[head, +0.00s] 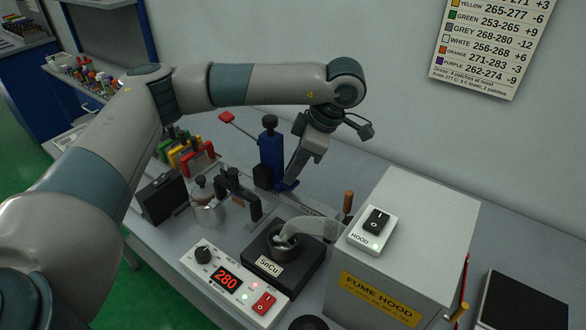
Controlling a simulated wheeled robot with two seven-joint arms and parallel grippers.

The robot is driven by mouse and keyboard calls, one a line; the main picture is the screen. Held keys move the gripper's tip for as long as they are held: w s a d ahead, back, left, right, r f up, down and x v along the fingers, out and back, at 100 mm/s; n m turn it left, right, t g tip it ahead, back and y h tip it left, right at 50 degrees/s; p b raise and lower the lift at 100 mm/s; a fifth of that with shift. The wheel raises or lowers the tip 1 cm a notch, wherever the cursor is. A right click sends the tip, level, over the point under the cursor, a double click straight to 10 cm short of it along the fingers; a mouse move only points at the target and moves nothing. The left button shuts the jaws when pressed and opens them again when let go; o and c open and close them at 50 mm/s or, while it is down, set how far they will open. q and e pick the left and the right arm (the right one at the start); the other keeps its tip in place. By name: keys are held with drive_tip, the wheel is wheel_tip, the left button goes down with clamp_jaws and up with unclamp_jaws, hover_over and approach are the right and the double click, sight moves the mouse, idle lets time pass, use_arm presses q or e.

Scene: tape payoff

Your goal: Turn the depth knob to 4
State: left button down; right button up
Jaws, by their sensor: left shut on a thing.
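A blue stand (271,153) with a black knob (269,122) on top rises near the middle of the bench. My left gripper (288,182) reaches down just right of the stand, its fingertips by the stand's blue foot. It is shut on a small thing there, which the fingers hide. I cannot tell whether that is the depth knob. No depth scale or number can be read. The black top knob is clear of the fingers. My right gripper is not in view.
A solder pot (283,246) marked SnCu and a control box (232,284) reading 280 stand in front. A fume hood box (395,245) stands right, its duct over the pot. A red-ended lever (226,118), colored holders (190,155) and a metal pot (207,208) stand left.

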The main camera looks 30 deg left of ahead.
use_arm(q)
drive_tip(key=c, duration=1.7)
unclamp_jaws()
